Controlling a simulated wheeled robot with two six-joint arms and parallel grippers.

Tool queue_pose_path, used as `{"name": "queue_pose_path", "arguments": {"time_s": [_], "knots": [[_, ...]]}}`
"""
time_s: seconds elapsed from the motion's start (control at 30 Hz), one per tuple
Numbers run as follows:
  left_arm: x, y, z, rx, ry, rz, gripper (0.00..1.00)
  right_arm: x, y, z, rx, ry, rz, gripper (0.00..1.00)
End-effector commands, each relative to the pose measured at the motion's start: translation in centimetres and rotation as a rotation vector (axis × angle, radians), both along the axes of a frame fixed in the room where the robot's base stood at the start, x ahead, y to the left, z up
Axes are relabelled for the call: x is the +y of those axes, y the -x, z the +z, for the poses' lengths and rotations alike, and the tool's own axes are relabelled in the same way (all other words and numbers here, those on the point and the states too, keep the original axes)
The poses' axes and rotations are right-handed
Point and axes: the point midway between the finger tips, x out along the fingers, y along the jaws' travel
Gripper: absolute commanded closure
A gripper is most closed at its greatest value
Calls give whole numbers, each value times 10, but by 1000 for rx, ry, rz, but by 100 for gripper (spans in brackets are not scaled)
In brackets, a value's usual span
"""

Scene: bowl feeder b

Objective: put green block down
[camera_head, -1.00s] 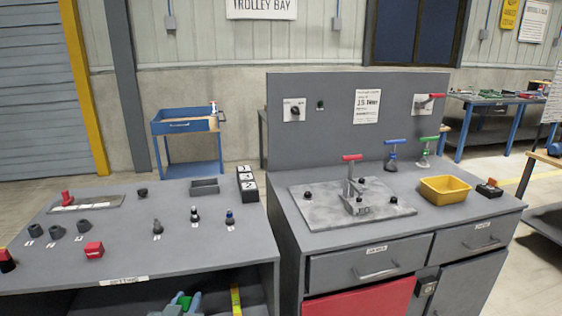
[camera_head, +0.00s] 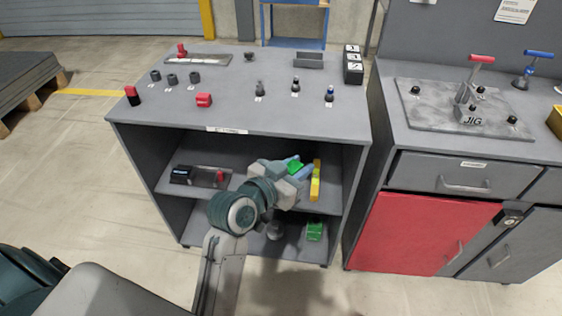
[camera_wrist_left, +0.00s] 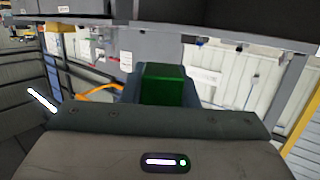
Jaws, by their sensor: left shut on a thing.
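The green block (camera_head: 295,163) is held at the end of my left arm, in the upper opening of the left workbench. My left gripper (camera_head: 299,168) is shut on it, with light blue fingers beside it. The block looks close above the middle shelf (camera_head: 245,192); I cannot tell whether it touches. In the left wrist view the dark green block (camera_wrist_left: 165,85) shows beyond the gripper body, which hides its lower part. My right gripper is not in view.
A yellow bar-like thing (camera_head: 316,181) stands just right of the gripper. A dark tray with a red piece (camera_head: 220,176) lies left on the shelf. Another green thing (camera_head: 314,231) sits on the bottom shelf. The benchtop (camera_head: 290,118) is above the arm.

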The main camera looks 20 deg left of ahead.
Motion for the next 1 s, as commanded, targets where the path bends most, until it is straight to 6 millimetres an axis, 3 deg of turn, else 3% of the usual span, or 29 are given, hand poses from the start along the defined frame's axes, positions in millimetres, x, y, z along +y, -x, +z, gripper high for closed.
{"name": "queue_pose_path", "arguments": {"time_s": [0.4,0.53,0.73,1.0], "knots": [[-92,-26,1,-1,1,-552,98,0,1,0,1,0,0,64],[-112,-31,1,-1,0,-675,98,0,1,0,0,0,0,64],[-125,-33,0,1,-3,-768,98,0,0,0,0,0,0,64],[-110,-29,-1,3,-7,-942,98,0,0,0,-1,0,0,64]]}}
